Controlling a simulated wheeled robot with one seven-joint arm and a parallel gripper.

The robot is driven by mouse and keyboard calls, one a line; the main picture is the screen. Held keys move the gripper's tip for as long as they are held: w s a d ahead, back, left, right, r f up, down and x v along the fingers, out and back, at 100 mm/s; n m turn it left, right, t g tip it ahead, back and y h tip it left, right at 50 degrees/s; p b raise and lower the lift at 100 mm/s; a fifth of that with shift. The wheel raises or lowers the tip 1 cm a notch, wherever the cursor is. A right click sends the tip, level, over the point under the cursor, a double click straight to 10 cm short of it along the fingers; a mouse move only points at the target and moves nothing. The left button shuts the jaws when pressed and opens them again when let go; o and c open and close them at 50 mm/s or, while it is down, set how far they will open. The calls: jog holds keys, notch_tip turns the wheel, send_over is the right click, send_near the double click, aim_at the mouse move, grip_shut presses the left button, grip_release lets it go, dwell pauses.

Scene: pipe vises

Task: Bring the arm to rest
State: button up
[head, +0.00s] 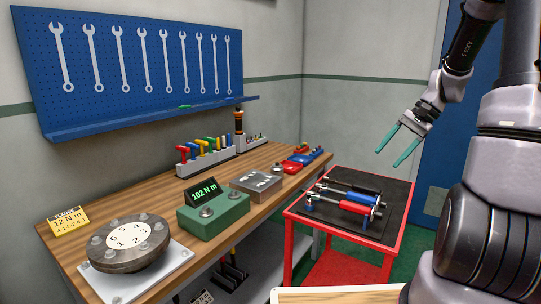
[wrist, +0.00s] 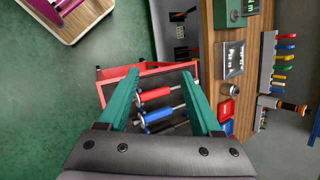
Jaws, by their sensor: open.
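My gripper (head: 400,145) hangs in the air above and to the right of the red cart (head: 407,228), clear of everything. Its two green fingers are spread apart with nothing between them. In the wrist view my gripper (wrist: 165,95) frames the cart from above. On the cart's dark top lie bar tools with metal rods, one with a red sleeve (head: 350,195) and one with a blue sleeve (head: 355,211). They also show in the wrist view, the red one (wrist: 157,95) and the blue one (wrist: 158,115), below my fingers and apart from them.
A wooden workbench (head: 165,215) along the wall holds a numbered round flange (head: 130,240), a green torque display (head: 213,213) and a tool rack (head: 205,152). A blue wrench board (head: 140,65) hangs above. The air around my gripper is free.

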jog(key=s+a+r+n+t+h, duration=0.2)
jog(key=s+a+r, duration=0.3)
jog(key=s+r, duration=0.3)
jog(key=s+a+r+n+t+h, duration=0.2)
jog(key=s+a+r+t, duration=0.2)
jog(key=s+r, duration=0.5)
jog(key=shift+a+n+t+h, duration=0.3)
jog(key=shift+a, duration=0.05)
